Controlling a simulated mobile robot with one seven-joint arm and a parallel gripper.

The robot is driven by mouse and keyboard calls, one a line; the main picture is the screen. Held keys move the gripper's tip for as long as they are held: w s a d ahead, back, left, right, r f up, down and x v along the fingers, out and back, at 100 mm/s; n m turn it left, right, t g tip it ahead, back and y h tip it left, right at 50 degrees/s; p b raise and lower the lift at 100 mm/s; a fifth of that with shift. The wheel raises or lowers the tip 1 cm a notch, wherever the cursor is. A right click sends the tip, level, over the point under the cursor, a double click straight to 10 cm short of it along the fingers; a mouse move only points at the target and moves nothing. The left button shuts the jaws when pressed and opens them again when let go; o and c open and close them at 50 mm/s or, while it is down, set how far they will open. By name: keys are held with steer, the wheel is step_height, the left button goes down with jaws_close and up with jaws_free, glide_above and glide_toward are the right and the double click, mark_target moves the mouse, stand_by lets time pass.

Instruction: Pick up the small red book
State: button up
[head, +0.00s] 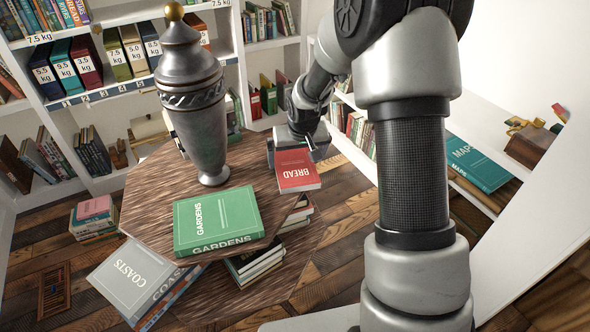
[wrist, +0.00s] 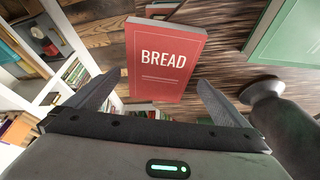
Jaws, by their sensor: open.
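The small red book (head: 297,172), marked BREAD, lies cover up at the right edge of the upper round wooden tabletop (head: 150,195). It also shows in the wrist view (wrist: 165,75), with its near end toward my gripper. My gripper (head: 293,143) is at the book's far side in the head view and is partly hidden there. In the wrist view my gripper (wrist: 158,80) is open, with one finger on each side of the book's near end. I cannot tell whether the fingers touch the book.
A green GARDENS book (head: 217,217) and a tall metal urn (head: 205,130) stand on the same tabletop. Several books lie on the lower tier, including a COASTS book (head: 135,275). Bookshelves (head: 110,85) line the walls. Plank floor (head: 350,245) is clear to the table's right.

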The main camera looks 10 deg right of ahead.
mark_target(295, 165)
steer(key=x, duration=0.4)
steer(key=shift+f+b, duration=0.1)
steer(key=shift+b, duration=0.2)
steer(key=c, duration=0.9)
steer(key=shift+w, duration=0.1)
steer(key=shift+c, duration=0.4)
